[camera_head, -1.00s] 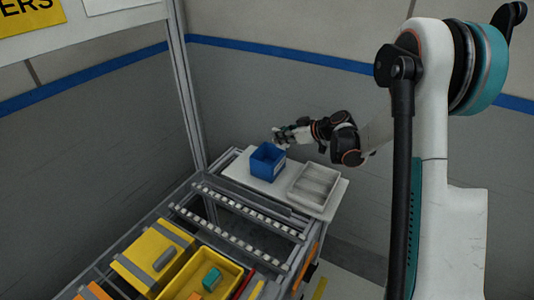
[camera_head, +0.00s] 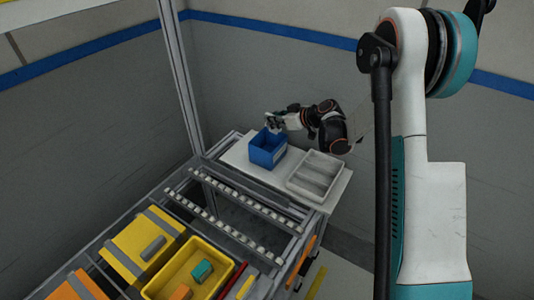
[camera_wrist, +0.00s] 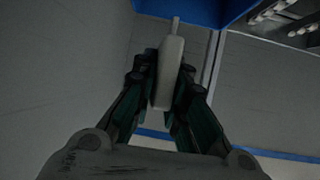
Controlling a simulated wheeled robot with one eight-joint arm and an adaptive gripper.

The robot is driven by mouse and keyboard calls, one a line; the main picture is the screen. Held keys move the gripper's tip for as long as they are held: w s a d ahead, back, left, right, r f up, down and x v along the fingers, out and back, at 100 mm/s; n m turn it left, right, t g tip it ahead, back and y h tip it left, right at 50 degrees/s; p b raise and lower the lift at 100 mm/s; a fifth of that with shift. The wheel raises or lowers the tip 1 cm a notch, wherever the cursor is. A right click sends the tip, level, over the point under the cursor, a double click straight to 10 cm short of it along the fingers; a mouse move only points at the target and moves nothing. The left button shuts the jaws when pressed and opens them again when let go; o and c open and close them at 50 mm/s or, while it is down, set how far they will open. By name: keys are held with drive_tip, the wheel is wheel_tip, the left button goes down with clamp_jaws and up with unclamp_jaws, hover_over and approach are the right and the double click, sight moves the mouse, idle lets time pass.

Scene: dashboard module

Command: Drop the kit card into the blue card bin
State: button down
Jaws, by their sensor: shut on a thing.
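The blue card bin (camera_head: 268,158) stands upright on a white shelf board (camera_head: 240,151) in the head view. My gripper (camera_head: 271,122) is just above and behind the bin's back rim. In the wrist view my gripper (camera_wrist: 168,82) is shut on a pale, thin piece, the kit card (camera_wrist: 169,70), seen nearly edge-on. The card is too small to make out in the head view. A part of the blue bin (camera_wrist: 190,8) shows at the top of the wrist view, beyond the card. The inside bottom of the bin is hidden.
A white divided tray (camera_head: 318,175) stands right of the bin. Roller rails (camera_head: 230,215) lie in front of the shelf. A yellow bin (camera_head: 224,262) with small blocks and a yellow box (camera_head: 143,243) are at the lower left. A metal post (camera_head: 181,80) rises left of the shelf.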

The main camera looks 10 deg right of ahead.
drive_tip(key=shift+f+b, duration=0.3)
drive_tip(key=shift+f, duration=0.65)
drive_tip(key=c, duration=1.5)
unclamp_jaws()
drive_tip(key=shift+c, duration=0.2)
drive_tip(key=v, duration=1.2)
drive_tip(key=shift+s+f, duration=0.1)
